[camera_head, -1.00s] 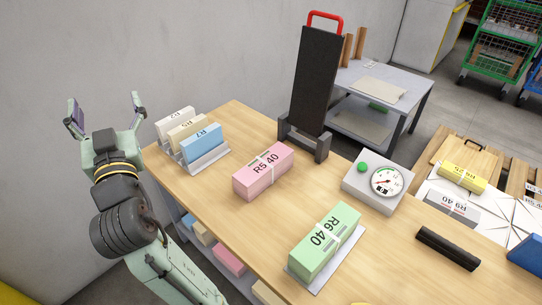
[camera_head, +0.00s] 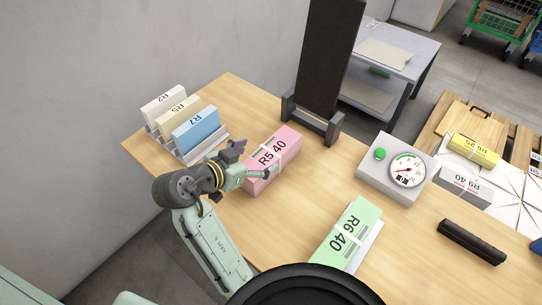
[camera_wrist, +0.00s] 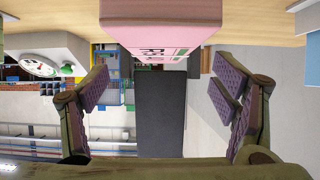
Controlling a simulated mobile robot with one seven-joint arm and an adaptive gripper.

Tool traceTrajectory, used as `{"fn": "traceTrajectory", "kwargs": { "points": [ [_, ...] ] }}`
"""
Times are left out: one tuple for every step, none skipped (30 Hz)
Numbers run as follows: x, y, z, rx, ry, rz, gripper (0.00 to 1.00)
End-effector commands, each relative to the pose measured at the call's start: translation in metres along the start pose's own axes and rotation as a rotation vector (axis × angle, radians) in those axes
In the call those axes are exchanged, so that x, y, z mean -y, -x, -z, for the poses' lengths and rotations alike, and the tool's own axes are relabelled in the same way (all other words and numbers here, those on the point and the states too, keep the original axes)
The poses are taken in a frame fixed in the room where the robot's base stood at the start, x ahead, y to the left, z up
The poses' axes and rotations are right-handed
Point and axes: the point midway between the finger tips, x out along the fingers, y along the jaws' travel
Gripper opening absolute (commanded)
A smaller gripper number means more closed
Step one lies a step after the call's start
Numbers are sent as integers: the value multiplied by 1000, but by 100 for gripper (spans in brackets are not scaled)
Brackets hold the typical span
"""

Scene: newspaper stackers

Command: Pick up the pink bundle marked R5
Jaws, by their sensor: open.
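The pink bundle (camera_head: 271,160) marked R5 40 lies on the wooden table, with a white strap around its middle. In the wrist view the pink bundle (camera_wrist: 160,24) shows at the top centre, beyond the fingertips. My gripper (camera_head: 252,161) is at the bundle's near left end in the head view. In the wrist view my gripper (camera_wrist: 167,90) has its two fingers wide apart with nothing held between them. I cannot tell whether a finger touches the bundle.
A rack (camera_head: 206,148) with R2, R5 and R7 bundles stands to the left. A tall dark panel (camera_head: 328,60) stands behind the pink bundle. A dial scale (camera_head: 369,177) is to the right, and a green R6 40 bundle (camera_head: 352,232) is in front.

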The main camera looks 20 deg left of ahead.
Motion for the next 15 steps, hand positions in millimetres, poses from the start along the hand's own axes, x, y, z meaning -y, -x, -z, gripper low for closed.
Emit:
{"fn": "traceTrajectory", "kwargs": {
  "points": [
    [0,-8,1,0,1,-2,80],
    [-1,-11,1,1,1,-2,80],
    [0,-15,0,0,1,-1,80],
    [0,-17,0,0,1,0,80],
    [0,-19,0,1,1,1,80],
    [0,-21,0,1,1,1,80],
    [0,-23,0,1,2,1,80],
    [0,-26,-1,1,2,1,80],
    [-1,-30,-1,1,1,-1,80],
    [-1,-35,-2,1,1,-1,80],
    [-1,-39,-3,2,3,-2,80],
    [-1,-46,-4,2,4,-1,80],
    [-2,-50,-5,2,2,-1,80],
    [-1,-55,-5,1,2,0,80],
    [-1,-60,-5,1,2,0,80]
  ]
}}
